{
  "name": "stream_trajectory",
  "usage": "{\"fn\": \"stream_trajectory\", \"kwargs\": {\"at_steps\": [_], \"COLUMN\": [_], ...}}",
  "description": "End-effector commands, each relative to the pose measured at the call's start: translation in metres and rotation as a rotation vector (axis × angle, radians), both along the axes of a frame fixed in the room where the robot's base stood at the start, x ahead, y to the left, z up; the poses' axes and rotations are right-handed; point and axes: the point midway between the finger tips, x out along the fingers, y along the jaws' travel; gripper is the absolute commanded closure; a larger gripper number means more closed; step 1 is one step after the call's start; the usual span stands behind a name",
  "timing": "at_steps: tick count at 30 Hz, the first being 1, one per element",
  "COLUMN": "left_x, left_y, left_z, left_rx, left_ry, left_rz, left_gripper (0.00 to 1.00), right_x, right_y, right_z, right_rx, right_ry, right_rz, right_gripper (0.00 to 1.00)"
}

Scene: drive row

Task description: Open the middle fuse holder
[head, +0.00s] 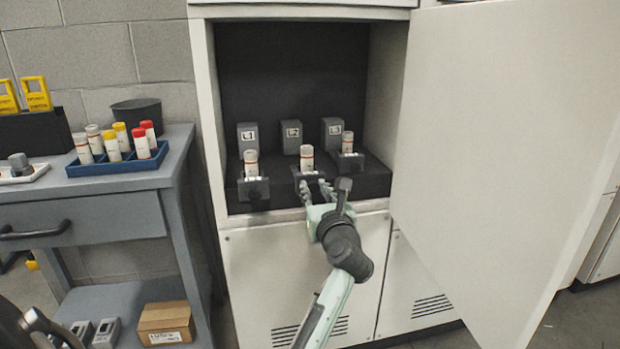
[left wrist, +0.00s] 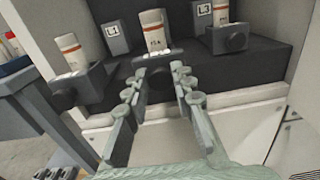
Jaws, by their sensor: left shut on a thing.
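The middle fuse holder (head: 300,174) is a dark grey carrier with a round knob, in a row of three inside the open cabinet. My left gripper (head: 315,188) is shut on the middle holder's knob. In the left wrist view the fingertips (left wrist: 158,78) lie either side of the knob, below the fuse (left wrist: 153,32). My right gripper is not in view.
The left holder (head: 254,188) and right holder (head: 349,161) stand close on either side, each with a fuse. The open cabinet door (head: 500,130) fills the right. At left, a grey bench (head: 85,190) bears a blue tray (head: 118,164) of several fuses.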

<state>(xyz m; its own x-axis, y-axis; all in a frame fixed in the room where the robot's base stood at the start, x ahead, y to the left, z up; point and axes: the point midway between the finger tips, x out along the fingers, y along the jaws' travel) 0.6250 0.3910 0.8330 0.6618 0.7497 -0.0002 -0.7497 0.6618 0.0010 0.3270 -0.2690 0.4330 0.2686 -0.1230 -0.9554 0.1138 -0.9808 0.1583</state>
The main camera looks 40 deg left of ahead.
Motion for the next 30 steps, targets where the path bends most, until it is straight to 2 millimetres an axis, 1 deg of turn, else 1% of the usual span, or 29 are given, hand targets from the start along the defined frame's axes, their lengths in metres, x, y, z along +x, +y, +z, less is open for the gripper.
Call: {"fn": "stream_trajectory", "kwargs": {"at_steps": [3, 10, 11, 15, 25, 28, 30], "left_x": [-0.003, -0.003, -0.003, -0.003, -0.003, -0.003, -0.003], "left_y": [-0.004, -0.004, -0.004, -0.003, -0.003, -0.003, -0.003], "left_z": [0.000, 0.000, 0.000, 0.000, 0.003, 0.014, 0.026], "left_rx": [-0.001, -0.001, -0.001, -0.001, -0.001, -0.001, -0.002], "left_ry": [0.000, -0.001, -0.001, -0.001, -0.003, -0.006, -0.009], "left_rz": [0.000, -0.001, -0.001, 0.000, 0.000, 0.001, 0.000], "left_gripper": [1.00, 1.00, 0.72, 0.55, 0.55, 0.55, 0.55], "right_x": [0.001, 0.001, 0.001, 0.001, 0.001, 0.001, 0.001], "right_y": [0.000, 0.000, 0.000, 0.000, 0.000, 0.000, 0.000], "right_z": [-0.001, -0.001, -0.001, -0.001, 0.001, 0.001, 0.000], "right_rx": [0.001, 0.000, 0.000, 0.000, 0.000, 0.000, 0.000], "right_ry": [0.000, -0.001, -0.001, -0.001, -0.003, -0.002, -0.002], "right_rz": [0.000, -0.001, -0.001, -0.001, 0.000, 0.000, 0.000], "right_gripper": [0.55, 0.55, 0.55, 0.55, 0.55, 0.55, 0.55]}}
